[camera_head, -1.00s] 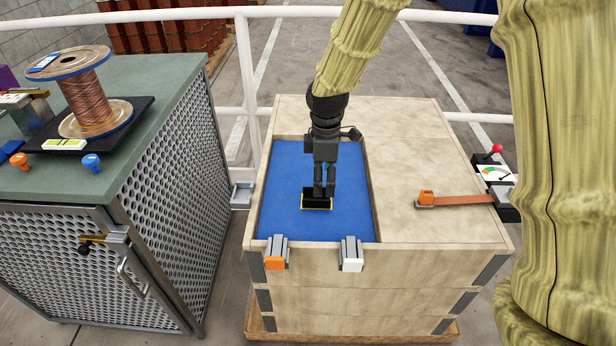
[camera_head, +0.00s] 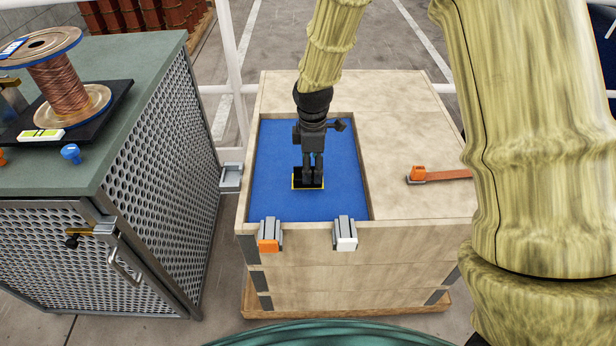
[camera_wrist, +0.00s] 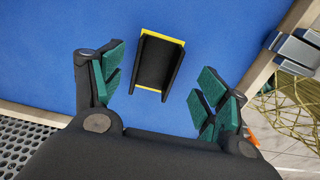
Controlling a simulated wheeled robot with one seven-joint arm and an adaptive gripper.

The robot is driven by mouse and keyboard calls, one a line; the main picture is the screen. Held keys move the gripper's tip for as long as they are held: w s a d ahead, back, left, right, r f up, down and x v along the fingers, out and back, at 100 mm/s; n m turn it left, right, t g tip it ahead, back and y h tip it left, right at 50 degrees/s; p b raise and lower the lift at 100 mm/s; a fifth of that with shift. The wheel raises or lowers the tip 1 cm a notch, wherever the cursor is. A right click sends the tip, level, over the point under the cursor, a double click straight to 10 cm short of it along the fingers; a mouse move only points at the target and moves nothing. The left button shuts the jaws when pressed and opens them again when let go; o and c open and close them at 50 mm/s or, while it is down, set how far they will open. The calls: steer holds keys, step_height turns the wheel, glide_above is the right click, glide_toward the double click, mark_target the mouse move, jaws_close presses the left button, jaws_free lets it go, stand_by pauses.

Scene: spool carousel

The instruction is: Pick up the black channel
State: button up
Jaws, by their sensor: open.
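The black channel (camera_head: 299,180) lies on the blue floor of a recess in the wooden crate, near its front half. In the wrist view the channel (camera_wrist: 155,64) shows two raised black walls and a yellow edge or outline around part of its base. My gripper (camera_head: 313,182) points down over it and covers part of it in the head view. In the wrist view my gripper (camera_wrist: 158,92) is open, with green-padded fingers spread to the left and right of the channel. The fingers appear apart from it, and nothing is held between them.
The wooden crate (camera_head: 420,120) has raised walls around the blue recess (camera_head: 270,150). An orange clamp (camera_head: 269,243) and a white clamp (camera_head: 345,240) sit on its front edge. A perforated cabinet (camera_head: 165,150) with a copper spool (camera_head: 62,85) stands at the left.

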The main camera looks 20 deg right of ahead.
mark_target(313, 172)
steer(key=f, duration=0.3)
steer(key=shift+w+d+f, duration=0.2)
steer(key=shift+w+f, duration=0.1)
steer(key=shift+f, duration=0.05)
steer(key=shift+s+f, duration=0.15)
steer(key=shift+f, duration=0.05)
steer(key=c, duration=1.1)
